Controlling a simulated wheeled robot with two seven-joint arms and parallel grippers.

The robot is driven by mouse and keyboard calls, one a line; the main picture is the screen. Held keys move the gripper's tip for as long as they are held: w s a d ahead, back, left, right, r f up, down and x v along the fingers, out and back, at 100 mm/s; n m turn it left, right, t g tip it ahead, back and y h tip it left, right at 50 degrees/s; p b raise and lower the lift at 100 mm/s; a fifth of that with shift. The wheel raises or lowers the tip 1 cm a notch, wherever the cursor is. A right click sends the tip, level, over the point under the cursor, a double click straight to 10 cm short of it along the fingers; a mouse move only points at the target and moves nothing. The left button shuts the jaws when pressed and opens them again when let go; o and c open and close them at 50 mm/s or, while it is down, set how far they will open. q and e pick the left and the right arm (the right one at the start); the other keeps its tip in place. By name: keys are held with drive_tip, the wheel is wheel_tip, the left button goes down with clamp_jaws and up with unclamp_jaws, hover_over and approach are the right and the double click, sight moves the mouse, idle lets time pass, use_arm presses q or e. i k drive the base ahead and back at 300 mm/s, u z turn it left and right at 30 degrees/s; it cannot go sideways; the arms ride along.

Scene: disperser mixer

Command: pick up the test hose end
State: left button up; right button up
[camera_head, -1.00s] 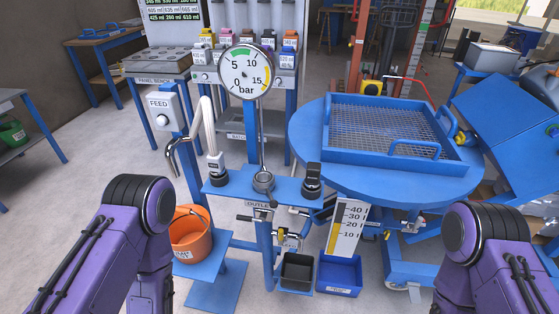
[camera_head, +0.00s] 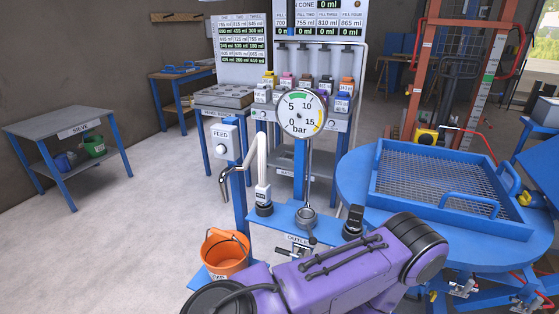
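The white test hose (camera_head: 258,150) hangs in a narrow loop beside the blue post. Its end, a light fitting with a small dark label (camera_head: 263,193), points down at a dark round stub (camera_head: 265,210) on the blue bracket shelf (camera_head: 289,212). It looks seated there, but I cannot tell how firmly. A purple arm of mine crosses the bottom of the view in front of the stand, below the hose end and apart from it in the picture. Neither gripper shows, so I cannot see whether either holds anything.
A pressure gauge (camera_head: 300,113) stands just right of the hose. A bent metal spout (camera_head: 226,178) and an orange bucket (camera_head: 225,253) are left of it. A round blue table (camera_head: 359,190) with a mesh tray (camera_head: 440,185) is at right.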

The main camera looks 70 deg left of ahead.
sight(263, 194)
drive_tip(key=k, duration=0.5)
drive_tip(key=u, duration=0.8)
